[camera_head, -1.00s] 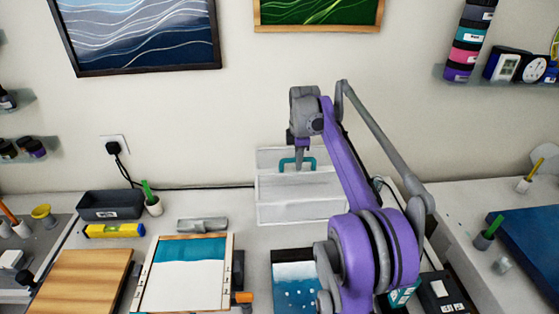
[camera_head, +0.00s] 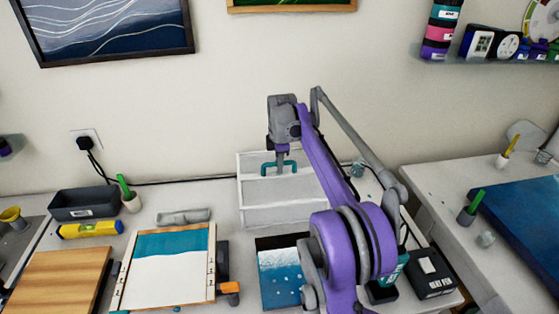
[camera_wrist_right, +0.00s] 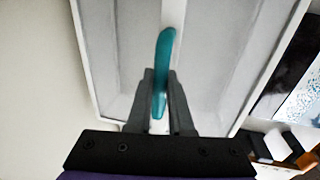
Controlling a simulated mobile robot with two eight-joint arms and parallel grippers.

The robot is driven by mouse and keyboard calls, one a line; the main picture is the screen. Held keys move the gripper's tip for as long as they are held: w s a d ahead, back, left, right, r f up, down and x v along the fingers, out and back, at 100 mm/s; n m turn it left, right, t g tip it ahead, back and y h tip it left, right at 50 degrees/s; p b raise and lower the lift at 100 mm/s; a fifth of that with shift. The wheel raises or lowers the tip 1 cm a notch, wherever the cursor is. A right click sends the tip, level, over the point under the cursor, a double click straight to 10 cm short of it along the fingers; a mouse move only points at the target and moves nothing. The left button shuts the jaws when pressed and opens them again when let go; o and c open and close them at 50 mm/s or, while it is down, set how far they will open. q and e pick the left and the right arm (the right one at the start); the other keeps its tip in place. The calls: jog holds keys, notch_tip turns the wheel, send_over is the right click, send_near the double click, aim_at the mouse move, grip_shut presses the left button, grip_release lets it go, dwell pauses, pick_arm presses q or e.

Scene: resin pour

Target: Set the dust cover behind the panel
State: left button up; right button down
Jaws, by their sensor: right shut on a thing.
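The dust cover (camera_head: 285,207) is a pale, see-through box with white edges and a teal handle (camera_head: 293,168) on top. My right gripper (camera_head: 281,160) is shut on the handle. In the right wrist view the fingers (camera_wrist_right: 160,105) pinch the teal handle (camera_wrist_right: 163,75) above the cover (camera_wrist_right: 115,50). The cover is level, beyond a blue and white panel (camera_head: 279,283); I cannot tell whether its base touches the table. My right arm hides part of its right side and of the panel. My left gripper is not in view.
A wood-framed teal and white board (camera_head: 172,278) lies to the left, with a grey block (camera_head: 184,217) behind it. A dark tray (camera_head: 85,204), a yellow level (camera_head: 90,230) and a green-handled brush cup (camera_head: 130,200) stand farther left. A black box (camera_head: 432,277) is at right.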

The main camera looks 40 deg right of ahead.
jog(key=shift+f, duration=0.5)
jog(key=c, duration=0.7)
grip_release()
jog(key=shift+c, duration=0.2)
notch_tip(320, 180, up, 11)
jog(key=s+a, duration=0.1)
jog(key=s, duration=0.1)
jog(key=shift+f+p, duration=0.2)
jog(key=shift+p, duration=0.2)
